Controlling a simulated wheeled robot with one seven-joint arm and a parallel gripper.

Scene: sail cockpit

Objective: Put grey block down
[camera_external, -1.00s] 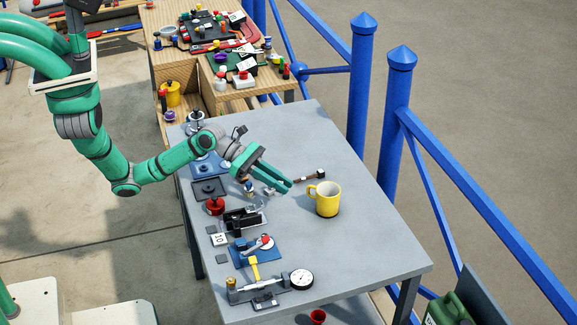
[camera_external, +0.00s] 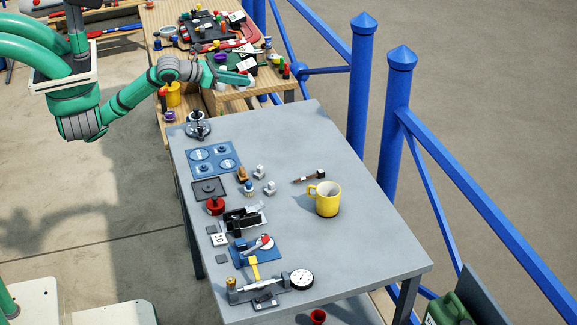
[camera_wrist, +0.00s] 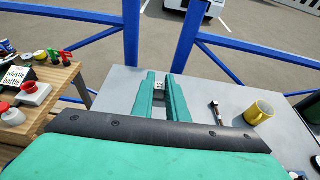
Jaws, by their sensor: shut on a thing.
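My gripper (camera_external: 248,81) is raised up and back, in front of the wooden bench in the external view. In the wrist view its green fingers (camera_wrist: 159,80) are close together, with a small pale grey block (camera_wrist: 159,86) with dark marks between their tips. The fingers hide most of this block, and it cannot be made out in the external view. Two other small grey blocks, one farther (camera_external: 259,171) and one nearer (camera_external: 270,187), stand apart on the grey table (camera_external: 345,250).
A yellow mug (camera_external: 328,200) and a small hammer (camera_external: 309,176) are on the table's right half. Blue plate (camera_external: 215,160), red knob (camera_external: 214,206) and dial gauge (camera_external: 301,279) line its left side. The wooden bench (camera_external: 217,98) is cluttered. Blue railing (camera_external: 395,130) runs along the right. The table's far right is clear.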

